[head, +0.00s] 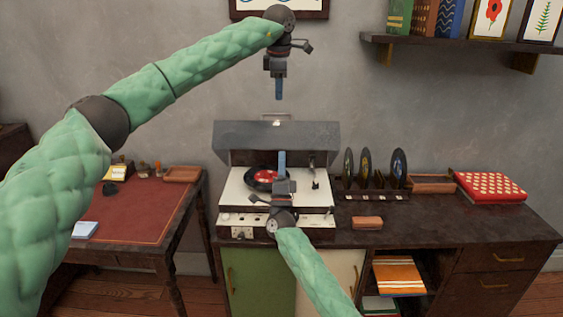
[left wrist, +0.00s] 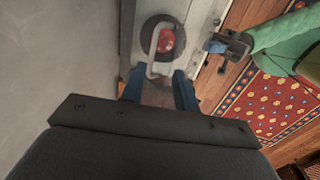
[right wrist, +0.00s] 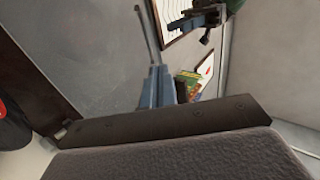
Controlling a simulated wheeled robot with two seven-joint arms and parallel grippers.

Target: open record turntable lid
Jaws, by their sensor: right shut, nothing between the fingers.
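The record turntable (head: 240,190) stands on the dark cabinet, with a black record with a red label (head: 262,177) on its deck. Its grey lid (head: 245,134) is raised at the back, leaving the deck uncovered. A pale handle (head: 277,118) sits at the lid's upper edge; a pale loop, apparently that handle, shows in the left wrist view (left wrist: 153,50). My left gripper (head: 279,97) is above the lid, pointing down, open and empty. My right gripper (head: 282,153) is shut and empty over the deck, its fingertips overlapping the lid in the head view; contact cannot be told.
A red dotted box (head: 490,187) lies further right. A wall shelf (head: 450,45) is above right. A red-topped desk (head: 130,215) stands left.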

